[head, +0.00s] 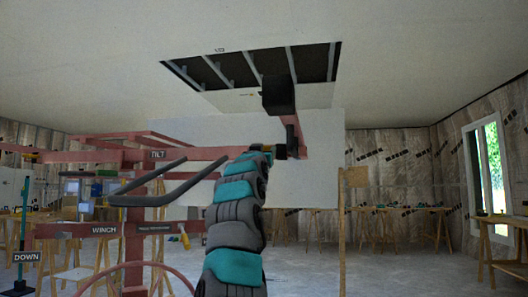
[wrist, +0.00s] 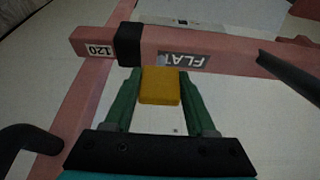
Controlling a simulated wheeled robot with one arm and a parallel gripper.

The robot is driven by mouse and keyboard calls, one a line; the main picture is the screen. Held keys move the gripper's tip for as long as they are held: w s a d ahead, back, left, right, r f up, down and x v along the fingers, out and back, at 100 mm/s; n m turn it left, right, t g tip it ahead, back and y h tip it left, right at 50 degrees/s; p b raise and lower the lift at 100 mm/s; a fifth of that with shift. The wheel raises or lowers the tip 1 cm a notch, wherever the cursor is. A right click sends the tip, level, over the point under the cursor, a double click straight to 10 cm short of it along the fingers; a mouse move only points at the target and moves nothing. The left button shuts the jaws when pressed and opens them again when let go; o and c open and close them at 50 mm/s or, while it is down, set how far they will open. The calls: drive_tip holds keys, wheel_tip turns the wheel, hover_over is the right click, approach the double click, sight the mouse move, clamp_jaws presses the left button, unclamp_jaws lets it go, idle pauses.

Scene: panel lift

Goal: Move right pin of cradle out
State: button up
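In the wrist view, a yellow block-shaped handle (wrist: 160,86), which looks like the pin's grip, sits between the two green fingers of my gripper (wrist: 160,78). The fingers lie close along its left and right sides; whether they press on it is unclear. Just beyond the handle runs a red cradle bar (wrist: 225,56) with a black sleeve and labels "120" and "FLAT". In the head view, my teal and grey arm reaches up to the red lift frame (head: 195,154), and my gripper is hidden behind its links.
A white panel (head: 385,120) stands behind the lift. A black block (head: 278,95) on a red post rises near the arm's end, below a ceiling opening (head: 255,66). A dark bent handle (head: 150,200) is left of my arm. Trestle tables (head: 405,209) line the back wall.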

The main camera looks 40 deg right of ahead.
clamp_jaws()
idle(0.5)
drive_tip(key=s+a+b, duration=0.2)
drive_tip(key=shift+s+a+b, duration=0.1)
drive_tip(key=shift+a+b, duration=0.2)
drive_tip(key=o, duration=0.6)
unclamp_jaws()
